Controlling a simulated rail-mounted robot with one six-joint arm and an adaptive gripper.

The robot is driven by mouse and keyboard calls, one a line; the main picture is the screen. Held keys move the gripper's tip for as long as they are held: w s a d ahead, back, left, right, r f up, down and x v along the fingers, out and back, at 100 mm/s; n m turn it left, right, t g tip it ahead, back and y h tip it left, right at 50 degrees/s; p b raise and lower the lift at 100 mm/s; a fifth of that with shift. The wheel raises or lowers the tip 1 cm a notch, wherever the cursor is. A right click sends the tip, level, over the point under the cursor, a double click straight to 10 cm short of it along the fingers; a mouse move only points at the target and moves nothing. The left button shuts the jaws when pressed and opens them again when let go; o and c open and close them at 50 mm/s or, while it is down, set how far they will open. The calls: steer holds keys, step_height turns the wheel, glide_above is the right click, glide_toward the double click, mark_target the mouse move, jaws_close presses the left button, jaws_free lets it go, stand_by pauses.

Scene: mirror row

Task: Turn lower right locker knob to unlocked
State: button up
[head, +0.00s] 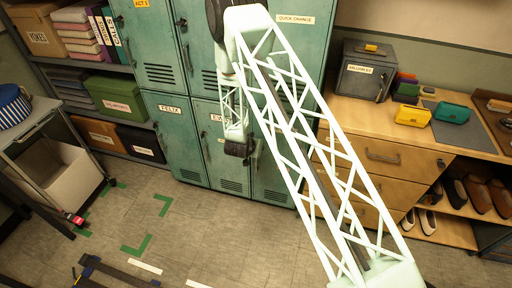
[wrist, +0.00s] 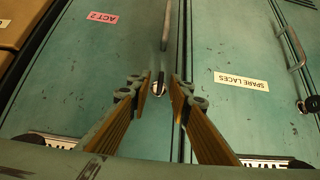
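The teal locker bank (head: 178,148) stands in the head view, with two rows of doors. My arm hides most of its lower right door, and its knob does not show there. My gripper (head: 238,150) is in front of the lower lockers. In the wrist view, my gripper (wrist: 160,82) is open, its two fingers apart. A small knob (wrist: 158,86) with a dark, pale-edged face shows between the fingertips, below a vertical handle (wrist: 166,30). Contact with it cannot be told. A "SPARE LACES" label (wrist: 241,81) is on the door to the right.
A second knob (wrist: 301,107) is at the right edge of the wrist view. A wooden drawer cabinet (head: 375,160) with a grey safe (head: 367,72) stands right of the lockers. Shelves (head: 90,70) and a white bin cart (head: 50,165) are on the left. The floor before the lockers is mostly clear.

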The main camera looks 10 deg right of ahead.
steer(key=shift+c, duration=0.7)
jaws_close()
